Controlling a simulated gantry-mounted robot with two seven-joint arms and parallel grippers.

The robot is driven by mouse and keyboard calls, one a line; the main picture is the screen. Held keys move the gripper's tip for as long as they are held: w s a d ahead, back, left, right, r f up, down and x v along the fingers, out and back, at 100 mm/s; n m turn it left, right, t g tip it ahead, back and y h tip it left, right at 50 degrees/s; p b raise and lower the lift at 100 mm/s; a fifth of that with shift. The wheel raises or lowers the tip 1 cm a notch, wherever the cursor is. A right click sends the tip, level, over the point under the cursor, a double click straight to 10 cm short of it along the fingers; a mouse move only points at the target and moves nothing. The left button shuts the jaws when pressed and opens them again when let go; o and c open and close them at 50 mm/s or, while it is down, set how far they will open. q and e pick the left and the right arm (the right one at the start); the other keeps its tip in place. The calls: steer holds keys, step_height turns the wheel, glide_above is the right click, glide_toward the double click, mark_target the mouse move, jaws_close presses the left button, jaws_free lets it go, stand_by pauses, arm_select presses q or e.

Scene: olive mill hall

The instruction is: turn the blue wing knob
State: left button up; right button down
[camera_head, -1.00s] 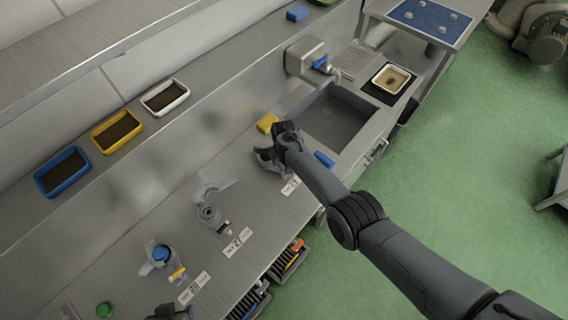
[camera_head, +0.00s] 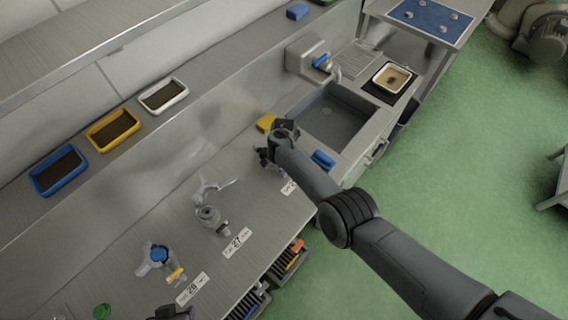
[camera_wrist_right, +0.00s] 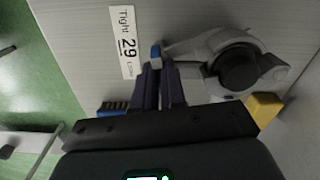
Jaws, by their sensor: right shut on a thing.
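The blue wing knob (camera_wrist_right: 156,52) shows as a small blue piece at the fingertips of my right gripper (camera_wrist_right: 160,68) in the right wrist view. The gripper is shut on it, and the fingers hide most of the knob. It sits beside a grey clamp fixture (camera_wrist_right: 210,46) with a round black top, next to the label 29 (camera_wrist_right: 127,42). In the head view my right gripper (camera_head: 270,155) is over that spot, and the knob is hidden there. A dark part at the bottom edge looks like my left gripper (camera_head: 170,313); its jaws are not clear.
Similar fixtures stand at labels 27 (camera_head: 237,243) and 28 (camera_head: 192,288); the latter has a blue cap (camera_head: 158,254) and a yellow piece (camera_head: 176,274). A yellow block (camera_head: 266,121), blue brush (camera_head: 323,159) and sink (camera_head: 338,120) are close to my right gripper.

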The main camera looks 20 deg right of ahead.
steer(key=shift+m, duration=1)
steer(key=c, duration=1.2)
jaws_free()
steer(key=shift+r, duration=0.1)
step_height(320, 180, up, 11)
steer(key=p, duration=0.4)
steer(key=shift+f, duration=0.2)
